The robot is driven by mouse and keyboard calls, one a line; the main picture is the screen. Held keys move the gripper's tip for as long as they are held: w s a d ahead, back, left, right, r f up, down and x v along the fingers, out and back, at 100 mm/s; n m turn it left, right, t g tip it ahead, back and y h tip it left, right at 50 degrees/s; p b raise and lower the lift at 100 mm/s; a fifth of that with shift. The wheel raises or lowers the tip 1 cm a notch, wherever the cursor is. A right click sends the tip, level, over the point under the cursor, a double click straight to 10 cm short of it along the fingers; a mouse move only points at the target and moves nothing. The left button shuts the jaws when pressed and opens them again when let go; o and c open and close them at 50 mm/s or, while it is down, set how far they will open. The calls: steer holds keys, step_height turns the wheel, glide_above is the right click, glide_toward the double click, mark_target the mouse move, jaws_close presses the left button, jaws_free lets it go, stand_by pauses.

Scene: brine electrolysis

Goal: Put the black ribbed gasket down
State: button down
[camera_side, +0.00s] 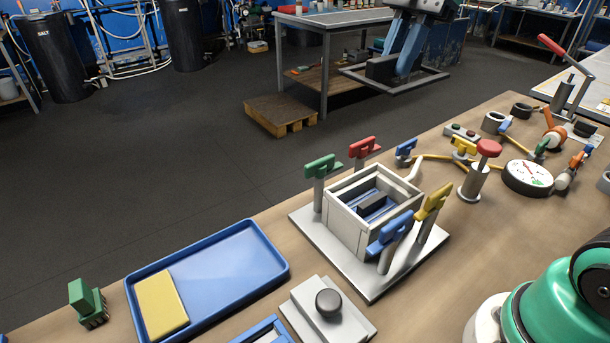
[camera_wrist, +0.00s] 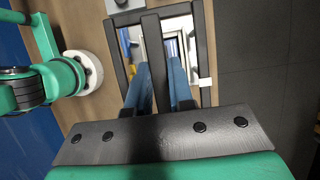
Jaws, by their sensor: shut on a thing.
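The black ribbed gasket (camera_side: 440,78) is a dark rectangular frame held high in the air at the top of the side view. In the wrist view the gasket (camera_wrist: 200,45) shows two side bars and a middle rib. My gripper (camera_side: 402,68) has its blue fingers shut on the middle rib; the fingers also show in the wrist view (camera_wrist: 155,88). The gasket hangs roughly level, apart from everything on the bench. Parts of its middle are hidden by the fingers and wrist.
A pale open box (camera_side: 347,226) with blue and black parts inside stands on a grey plate (camera_side: 377,289) among green, red, blue and yellow clamps. A blue tray (camera_side: 232,265) holds a yellow pad (camera_side: 160,304). A grey knobbed lid (camera_side: 345,322) lies nearby.

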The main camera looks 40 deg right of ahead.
steer(key=w+a+f, duration=0.3)
steer(key=w+a, duration=0.3)
steer(key=a, duration=0.5)
glide_above(224, 273)
steer(key=d, duration=0.1)
step_height(224, 273, down, 20)
steer(key=shift+f, duration=2.1)
steer(key=shift+f, duration=0.15)
steer(key=c, duration=0.8)
jaws_free()
